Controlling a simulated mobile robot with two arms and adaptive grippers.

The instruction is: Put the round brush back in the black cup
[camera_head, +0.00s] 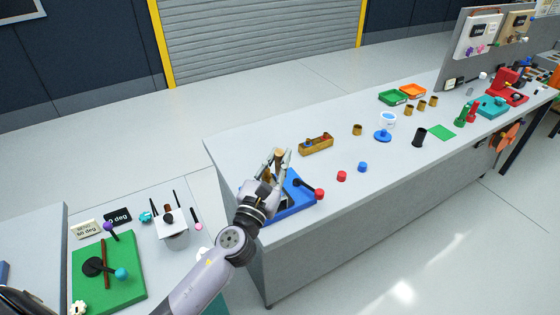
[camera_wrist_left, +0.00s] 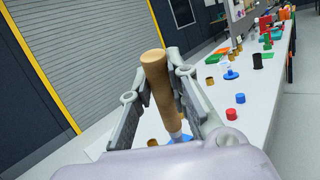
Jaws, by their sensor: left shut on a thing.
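My left gripper (camera_head: 277,163) is shut on a light wooden handle, which looks like that of the round brush (camera_head: 279,155). In the left wrist view the brush (camera_wrist_left: 156,80) stands between the two fingers, its handle slightly tilted and its lower end mostly hidden. The black cup (camera_head: 419,138) stands upright on the bench well to the right, apart from the gripper. It also shows in the left wrist view (camera_wrist_left: 257,61). My right gripper is not in view.
A wooden box (camera_head: 316,146) stands just behind the gripper. A red cap (camera_head: 342,176), a blue cap (camera_head: 362,167), a blue-based stand (camera_head: 383,136) and a brass cup (camera_head: 357,130) lie between gripper and black cup. The bench front is clear.

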